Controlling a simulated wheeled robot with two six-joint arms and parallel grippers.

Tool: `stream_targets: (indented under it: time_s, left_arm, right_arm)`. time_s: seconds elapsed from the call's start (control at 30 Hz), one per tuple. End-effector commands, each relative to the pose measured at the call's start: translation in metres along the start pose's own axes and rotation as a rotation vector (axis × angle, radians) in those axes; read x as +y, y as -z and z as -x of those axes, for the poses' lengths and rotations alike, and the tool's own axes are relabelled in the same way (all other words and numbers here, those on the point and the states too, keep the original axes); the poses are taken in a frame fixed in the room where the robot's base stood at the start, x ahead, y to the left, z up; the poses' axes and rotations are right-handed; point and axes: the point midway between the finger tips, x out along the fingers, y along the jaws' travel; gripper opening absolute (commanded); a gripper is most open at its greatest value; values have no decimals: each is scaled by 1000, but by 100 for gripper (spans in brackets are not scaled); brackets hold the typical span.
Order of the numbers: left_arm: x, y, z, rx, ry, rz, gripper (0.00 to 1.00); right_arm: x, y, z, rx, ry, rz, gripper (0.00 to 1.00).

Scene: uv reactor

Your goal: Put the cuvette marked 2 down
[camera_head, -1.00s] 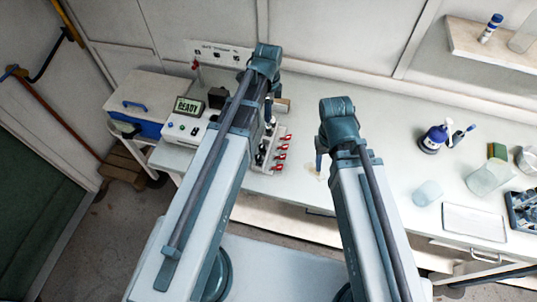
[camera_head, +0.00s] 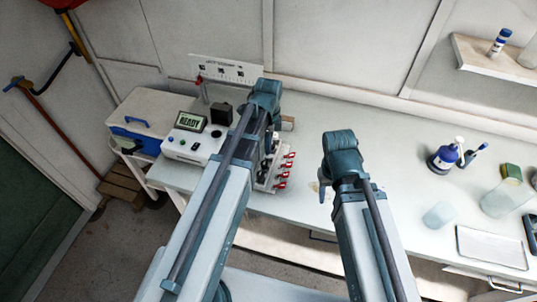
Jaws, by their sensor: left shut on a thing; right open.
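My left gripper (camera_head: 270,146) hangs at the rack on the bench, mostly hidden behind my own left arm and wrist. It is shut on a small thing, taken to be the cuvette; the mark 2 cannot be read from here. The rack (camera_head: 262,186) holds several red-tipped pieces along its right side and darker pieces near the gripper. Whether the held cuvette touches the rack cannot be told. My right gripper (camera_head: 322,190) is open and empty above the bench, right of the rack, partly hidden by its wrist.
The white reactor unit (camera_head: 186,150) with a READY display stands left of the rack. A blue-and-white box (camera_head: 137,142) is further left. The middle bench is clear.

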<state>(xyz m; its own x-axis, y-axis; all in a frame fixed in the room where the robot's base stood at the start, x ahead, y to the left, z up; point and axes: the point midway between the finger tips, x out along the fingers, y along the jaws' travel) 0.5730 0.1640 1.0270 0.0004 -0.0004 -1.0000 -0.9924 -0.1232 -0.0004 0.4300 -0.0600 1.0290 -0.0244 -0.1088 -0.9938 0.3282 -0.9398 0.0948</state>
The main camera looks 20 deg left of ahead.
Motion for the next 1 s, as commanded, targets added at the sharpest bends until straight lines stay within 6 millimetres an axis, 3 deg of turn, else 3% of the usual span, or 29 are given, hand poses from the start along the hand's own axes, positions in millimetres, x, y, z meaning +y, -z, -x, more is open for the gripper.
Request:
stream_targets:
  time_s: [0.17, 0.4, 0.87, 0.9, 0.93, 1.0]
  left_arm:
    - [0, 0, -9, 0, 0, 0, 0]
    - [0, 0, -37, 0, 0, 0, 0]
    - [0, 0, -41, 0, 0, 0, 0]
    - [0, 0, -39, 0, 0, 0, 38]
    - [0, 0, -39, 0, 0, 0, 43]
    - [0, 0, -39, 0, 0, 0, 43]
  right_arm:
    - [-1, 0, -8, 0, 0, 0, 50]
    - [-4, 2, -37, 0, 0, -1, 50]
    - [-4, 2, -41, 0, 0, -2, 50]
    - [-4, 2, -39, 0, 0, -2, 50]
    - [-4, 2, -39, 0, 0, -2, 50]
    - [-4, 2, -39, 0, 0, -2, 50]
